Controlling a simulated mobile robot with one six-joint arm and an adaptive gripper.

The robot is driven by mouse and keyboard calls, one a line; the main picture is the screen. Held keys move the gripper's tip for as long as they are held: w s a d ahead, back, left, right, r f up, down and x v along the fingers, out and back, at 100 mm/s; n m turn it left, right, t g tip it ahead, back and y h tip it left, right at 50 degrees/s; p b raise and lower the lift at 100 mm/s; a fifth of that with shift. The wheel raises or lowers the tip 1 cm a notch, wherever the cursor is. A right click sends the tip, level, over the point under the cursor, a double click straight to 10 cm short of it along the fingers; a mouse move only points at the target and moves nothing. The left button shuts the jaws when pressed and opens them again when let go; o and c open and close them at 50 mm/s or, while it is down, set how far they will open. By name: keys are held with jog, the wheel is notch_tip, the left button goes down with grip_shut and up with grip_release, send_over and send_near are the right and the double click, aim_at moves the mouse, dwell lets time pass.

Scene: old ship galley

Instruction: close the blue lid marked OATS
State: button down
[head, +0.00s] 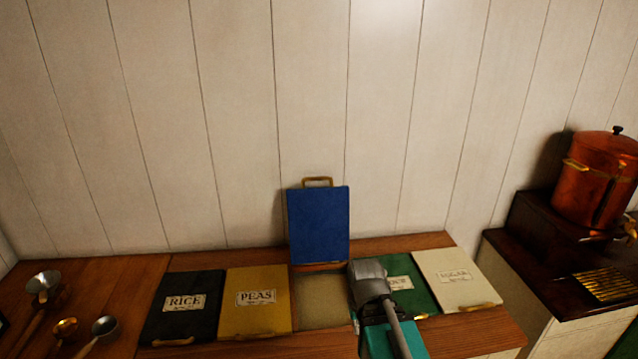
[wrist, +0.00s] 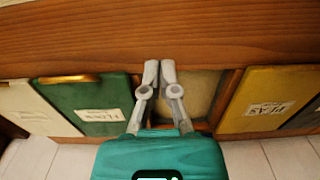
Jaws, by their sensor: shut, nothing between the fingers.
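The blue lid (head: 319,224) stands upright, open against the pale back wall, with its brass handle at the top edge. No OATS label shows on the face I see. Below it the bin opening (head: 322,302) shows a tan grainy filling, which also shows in the wrist view (wrist: 202,90). My gripper (wrist: 159,73) is shut and empty, its grey fingertips together over the opening's edge on the green lid's side. In the head view my arm covers the opening's right side and hides the fingertips. The blue lid is not visible in the wrist view.
Closed lids lie beside the opening: black RICE (head: 183,305), yellow PEAS (head: 255,300), a green lid (head: 418,290) and a cream lid (head: 455,280). Metal ladles (head: 43,284) lie at left. A copper pot (head: 597,180) stands on a dark ledge at right.

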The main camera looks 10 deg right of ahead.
jog(key=shift+a, duration=0.2)
jog(key=w+a+r+t+p, duration=0.1)
jog(key=w+r+p, duration=0.6)
jog(key=w, duration=0.6)
jog(key=w+a+r+t+p, duration=0.1)
jog(key=w+r+t+p, duration=0.1)
jog(key=w+r+p, duration=0.6)
jog(key=w+a+r+t+p, duration=0.1)
jog(key=w+r+p, duration=0.7)
jog(key=w, duration=1.2)
notch_tip(320, 180, up, 2)
jog(key=shift+w+r+t, duration=0.2)
jog(key=shift+w+t, duration=0.05)
jog(key=shift+t, duration=0.45)
jog(key=shift+f, duration=0.1)
jog(key=b+x, duration=0.8)
jog(key=x, duration=0.1)
jog(key=shift+w+f, duration=0.2)
jog(key=shift+f, duration=0.15)
jog(key=shift+s+d, duration=0.1)
jog(key=shift+d, duration=0.05)
